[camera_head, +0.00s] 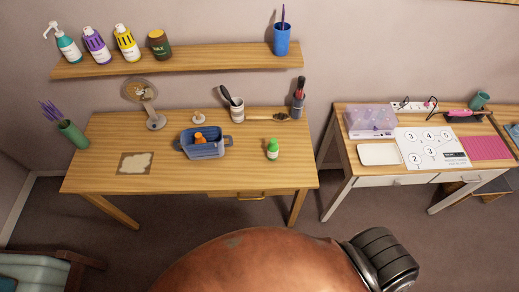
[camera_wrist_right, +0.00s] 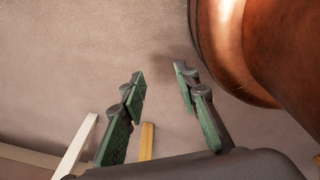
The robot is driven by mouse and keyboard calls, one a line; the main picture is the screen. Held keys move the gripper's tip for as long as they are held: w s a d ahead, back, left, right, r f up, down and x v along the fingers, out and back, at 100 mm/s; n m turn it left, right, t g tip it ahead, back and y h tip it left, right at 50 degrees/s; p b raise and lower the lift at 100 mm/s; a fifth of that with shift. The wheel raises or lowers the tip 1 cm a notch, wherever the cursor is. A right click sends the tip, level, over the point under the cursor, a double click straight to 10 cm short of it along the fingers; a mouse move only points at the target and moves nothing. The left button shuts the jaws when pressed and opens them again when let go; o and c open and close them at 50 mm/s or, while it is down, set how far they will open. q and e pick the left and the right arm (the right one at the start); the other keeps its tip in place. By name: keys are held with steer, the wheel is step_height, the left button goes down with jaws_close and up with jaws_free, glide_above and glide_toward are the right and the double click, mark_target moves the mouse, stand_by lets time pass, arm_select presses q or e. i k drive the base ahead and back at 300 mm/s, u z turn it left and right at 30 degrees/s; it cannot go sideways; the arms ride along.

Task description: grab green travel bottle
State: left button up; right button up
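The green travel bottle (camera_head: 272,148) stands upright on the right part of the wooden dressing table (camera_head: 108,180) in the head view. It has a light label and what looks like a paler cap. My right gripper (camera_wrist_right: 160,88) shows in the right wrist view with its two green-padded fingers apart and nothing between them. It points at bare floor or carpet, away from the bottle, which is not in that view. My left gripper is in neither view.
Near the bottle are a blue basket (camera_head: 203,150) with an orange item, a cup with a brush (camera_head: 237,112), a hairbrush (camera_head: 268,117) and a dark bottle (camera_head: 298,100). A shelf (camera_head: 180,62) hangs above. A second table (camera_head: 385,178) stands right. The table front is mostly clear.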

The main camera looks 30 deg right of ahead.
mark_target(272, 151)
steer(key=u, duration=1.95)
steer(key=k, duration=1.4)
steer(key=z, duration=1.55)
steer(key=i, duration=0.35)
steer(key=z, duration=0.05)
